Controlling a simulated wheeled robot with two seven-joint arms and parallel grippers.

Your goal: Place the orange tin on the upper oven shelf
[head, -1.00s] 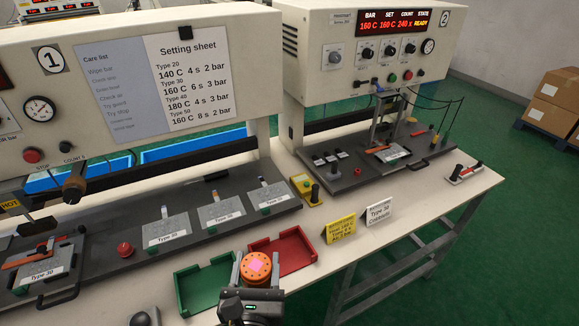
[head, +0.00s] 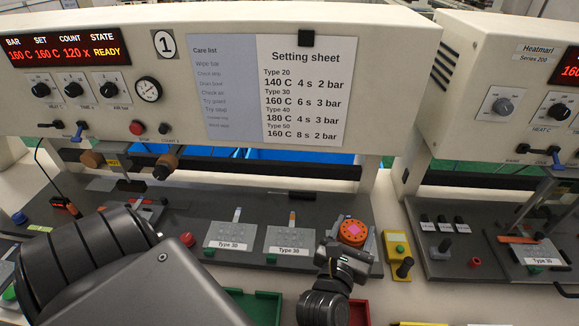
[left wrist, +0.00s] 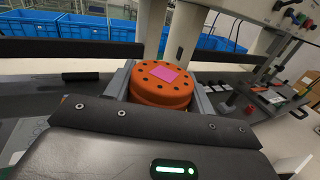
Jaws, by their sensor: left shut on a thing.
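The orange tin (head: 353,232) is round, with dark holes around its top and a pink square patch in the middle. My left gripper (head: 350,244) is shut on it, with a finger on either side. In the head view the tin appears over the right end of the dark press bed; I cannot tell whether it touches the bed. The left wrist view shows the tin (left wrist: 163,85) upright between the grey fingers (left wrist: 162,92). No oven or shelf shows in these views. My right gripper is not in view.
Press 1 (head: 225,130) stands behind the dark bed (head: 190,215), which carries several type plates. A yellow block (head: 396,243) and press 2 (head: 480,90) are to the right. Green (head: 255,305) and red (head: 358,313) trays lie in front, partly hidden by my arm.

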